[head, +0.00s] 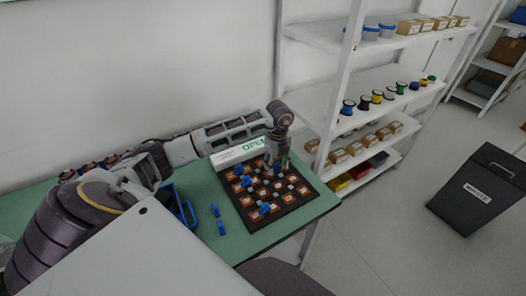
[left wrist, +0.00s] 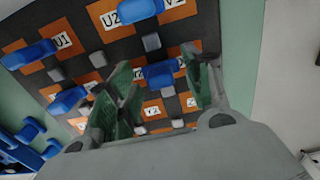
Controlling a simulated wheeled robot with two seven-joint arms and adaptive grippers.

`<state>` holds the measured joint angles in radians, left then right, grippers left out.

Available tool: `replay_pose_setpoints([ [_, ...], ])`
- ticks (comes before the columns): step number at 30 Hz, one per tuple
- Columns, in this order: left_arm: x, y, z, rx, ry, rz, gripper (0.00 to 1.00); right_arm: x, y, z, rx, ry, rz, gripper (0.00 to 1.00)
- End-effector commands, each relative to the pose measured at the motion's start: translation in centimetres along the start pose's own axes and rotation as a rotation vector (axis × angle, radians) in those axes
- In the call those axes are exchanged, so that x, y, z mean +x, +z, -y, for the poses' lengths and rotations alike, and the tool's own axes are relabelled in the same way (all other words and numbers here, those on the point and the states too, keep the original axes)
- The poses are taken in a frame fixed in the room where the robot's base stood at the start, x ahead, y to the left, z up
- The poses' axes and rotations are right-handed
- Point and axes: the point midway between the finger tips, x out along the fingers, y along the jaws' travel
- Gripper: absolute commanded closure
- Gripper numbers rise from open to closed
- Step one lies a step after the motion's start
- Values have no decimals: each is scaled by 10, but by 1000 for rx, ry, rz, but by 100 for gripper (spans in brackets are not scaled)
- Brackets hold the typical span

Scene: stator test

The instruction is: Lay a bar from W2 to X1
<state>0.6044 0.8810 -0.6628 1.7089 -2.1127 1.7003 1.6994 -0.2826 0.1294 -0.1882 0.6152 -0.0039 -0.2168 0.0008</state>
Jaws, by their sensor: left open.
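The dark board (head: 247,218) with orange labelled squares lies on the green table. Several blue bars stand on it, one near its front edge (head: 265,208). My left gripper (head: 279,168) is over the board's right back part, pointing down. In the left wrist view the left gripper (left wrist: 165,95) is open, and a blue bar (left wrist: 158,74) shows between its fingers on the board. Labels U1 (left wrist: 63,41) and U2 (left wrist: 111,19) are readable. W2 and X1 cannot be made out; the fingers hide some squares. My right gripper is out of view.
Loose blue bars (head: 215,210) lie on the table left of the board, beside a blue tray (head: 191,216). A white box (head: 235,155) stands behind the board. A shelf unit (head: 350,85) stands right of the table. Table space left of the board is partly free.

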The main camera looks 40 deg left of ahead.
Motion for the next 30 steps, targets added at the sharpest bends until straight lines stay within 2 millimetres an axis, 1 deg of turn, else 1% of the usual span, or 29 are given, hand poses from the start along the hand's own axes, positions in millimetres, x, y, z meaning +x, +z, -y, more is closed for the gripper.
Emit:
replay_pose_setpoints([
  [1, 0, 0, 0, 0, 0, 0, 51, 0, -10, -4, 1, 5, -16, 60],
  [3, 0, 0, 0, 0, 0, 0, 51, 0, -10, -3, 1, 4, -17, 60],
  [10, -4, 0, 0, 0, 0, 0, 51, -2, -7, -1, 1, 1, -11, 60],
  [17, -17, 0, 0, 0, 0, 0, 51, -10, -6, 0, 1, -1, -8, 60],
  [18, -13, 0, 0, 0, -1, -1, 51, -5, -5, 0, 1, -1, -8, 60],
  [24, -27, 1, 0, 0, -1, 0, 51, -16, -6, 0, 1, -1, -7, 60],
  [30, -37, 1, 0, 0, 0, 0, 51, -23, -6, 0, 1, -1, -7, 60],
])
